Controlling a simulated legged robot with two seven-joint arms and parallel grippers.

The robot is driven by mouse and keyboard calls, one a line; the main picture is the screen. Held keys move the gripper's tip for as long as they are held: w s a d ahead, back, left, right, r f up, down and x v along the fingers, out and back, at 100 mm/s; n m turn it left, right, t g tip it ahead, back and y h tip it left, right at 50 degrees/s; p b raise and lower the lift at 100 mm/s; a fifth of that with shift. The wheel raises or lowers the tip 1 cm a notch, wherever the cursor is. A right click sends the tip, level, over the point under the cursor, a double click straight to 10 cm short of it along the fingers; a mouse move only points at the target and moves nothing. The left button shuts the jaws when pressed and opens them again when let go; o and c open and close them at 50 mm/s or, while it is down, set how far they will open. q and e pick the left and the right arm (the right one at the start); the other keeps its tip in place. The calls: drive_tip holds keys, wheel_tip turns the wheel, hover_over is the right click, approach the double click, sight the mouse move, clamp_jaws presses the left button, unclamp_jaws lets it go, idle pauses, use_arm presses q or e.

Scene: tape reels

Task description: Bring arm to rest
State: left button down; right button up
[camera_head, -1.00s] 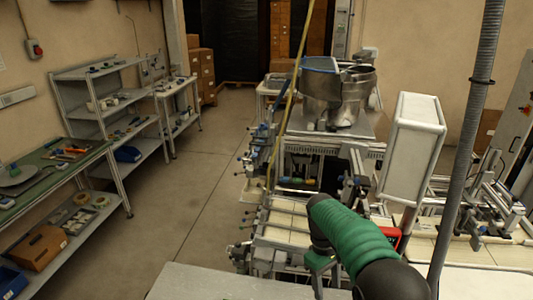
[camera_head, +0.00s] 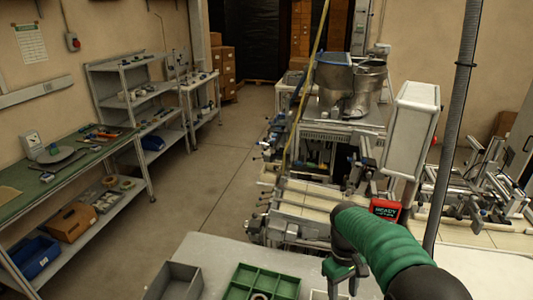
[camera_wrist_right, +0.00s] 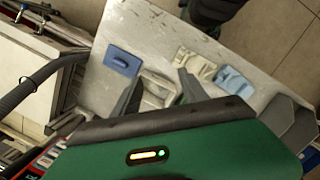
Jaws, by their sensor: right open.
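My right arm, in a green sleeve, comes in from the lower right of the head view. Its gripper (camera_head: 340,278) hangs over the grey table (camera_head: 222,250), beside the green tray. In the right wrist view the two dark fingers of this gripper (camera_wrist_right: 160,92) are apart, with a pale tray partly visible between and beyond them. I see nothing held. My left gripper is not in view.
A green compartment tray (camera_head: 262,280) holding a ring-shaped piece and a grey bin (camera_head: 180,282) stand at the table's front. The wrist view shows a blue piece (camera_wrist_right: 123,61) and a light-blue one (camera_wrist_right: 236,82). A red box (camera_head: 385,209) is beyond my arm.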

drive_tip(key=s+f+m+t+b, duration=0.2)
drive_tip(key=s+f, duration=0.3)
drive_tip(key=s, duration=0.3)
drive_tip(key=s+f+m+t+y+b, duration=0.1)
drive_tip(key=s+f+m+t+b, duration=0.1)
drive_tip(key=s+f+b, duration=0.3)
drive_tip(key=s+m, duration=0.1)
drive_tip(key=s, duration=0.3)
drive_tip(key=shift+s+a+f, duration=0.2)
drive_tip(key=shift+a+f, duration=0.1)
drive_tip(key=shift+a, duration=0.05)
drive_tip(key=shift+w, duration=0.1)
